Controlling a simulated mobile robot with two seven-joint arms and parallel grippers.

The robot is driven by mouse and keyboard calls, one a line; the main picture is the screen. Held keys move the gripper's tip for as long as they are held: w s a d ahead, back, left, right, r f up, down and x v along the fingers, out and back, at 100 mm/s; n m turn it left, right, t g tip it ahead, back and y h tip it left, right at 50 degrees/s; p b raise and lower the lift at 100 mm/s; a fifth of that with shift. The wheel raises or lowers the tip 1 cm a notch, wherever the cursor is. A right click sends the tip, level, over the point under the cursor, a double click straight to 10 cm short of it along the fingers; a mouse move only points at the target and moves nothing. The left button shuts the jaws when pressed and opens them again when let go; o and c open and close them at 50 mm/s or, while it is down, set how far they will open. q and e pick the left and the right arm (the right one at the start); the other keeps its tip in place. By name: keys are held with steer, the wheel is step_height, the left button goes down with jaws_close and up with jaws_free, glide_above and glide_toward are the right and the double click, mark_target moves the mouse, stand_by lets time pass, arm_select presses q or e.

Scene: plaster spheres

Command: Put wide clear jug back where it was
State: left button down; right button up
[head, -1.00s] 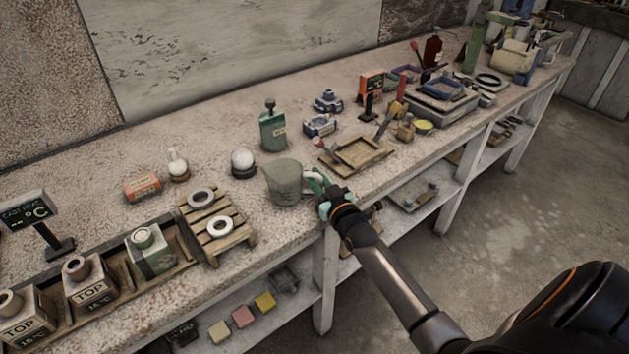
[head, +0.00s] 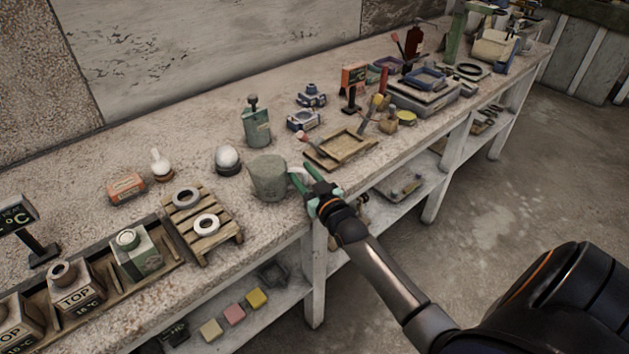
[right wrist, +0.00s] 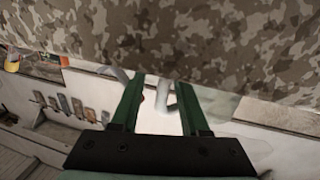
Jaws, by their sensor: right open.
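The wide jug (head: 268,179), dull grey-green with a handle on its right side, stands upright on the bench top near the front edge in the head view. My right gripper (head: 302,181) comes in from the front right with green fingers open at the handle side. It partly hides the handle; I cannot tell whether it touches it. In the right wrist view the open fingers (right wrist: 158,105) are apart, with pale grey shapes between them, part of which may be the handle. My left gripper is not in view.
A wooden tray (head: 341,150) lies to the right. A lower shelf holds coloured blocks (head: 234,314).

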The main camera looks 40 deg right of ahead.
steer(key=s+a, duration=0.1)
steer(key=s, duration=1)
steer(key=s+a+f+n+g+y, duration=0.2)
steer(key=s+a+f+g, duration=0.6)
steer(key=s+a+f, duration=0.9)
steer(key=a+f+y, duration=0.1)
steer(key=y, duration=0.1)
steer(key=shift+s+f+n+g+y, duration=0.3)
steer(key=shift+f+n+g, duration=0.1)
steer(key=shift+w+a, duration=0.1)
